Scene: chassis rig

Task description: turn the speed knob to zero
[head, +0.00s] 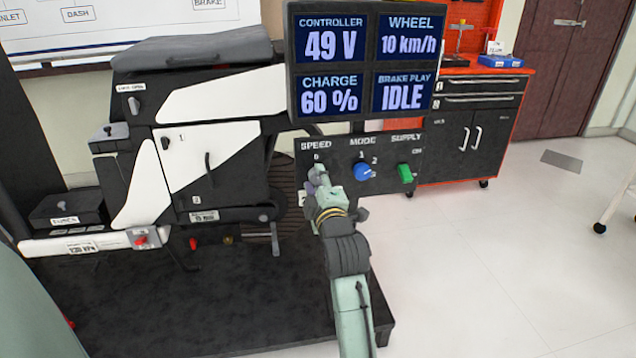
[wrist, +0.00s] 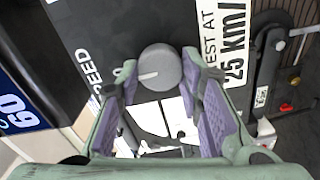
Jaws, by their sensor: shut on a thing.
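The speed knob (wrist: 161,68) is a round grey knob on the dark control panel (wrist: 130,22). Its white pointer line faces left in the wrist view, towards the SPEED lettering. My gripper (wrist: 162,75) has one finger on each side of the knob and is shut on it. In the head view my gripper (head: 318,178) is at the panel's left end, below the word SPEED and a "0" mark, and hides the knob. The display (head: 366,62) reads 49 V, 10 km/h, charge 60 % and brake play IDLE.
Right of my gripper on the panel are the blue mode knob (head: 362,172) and the green supply switch (head: 405,173). A "TEST AT 25 KM/" label (wrist: 222,45) lies beside the speed knob. A black and white chassis (head: 205,150) stands left.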

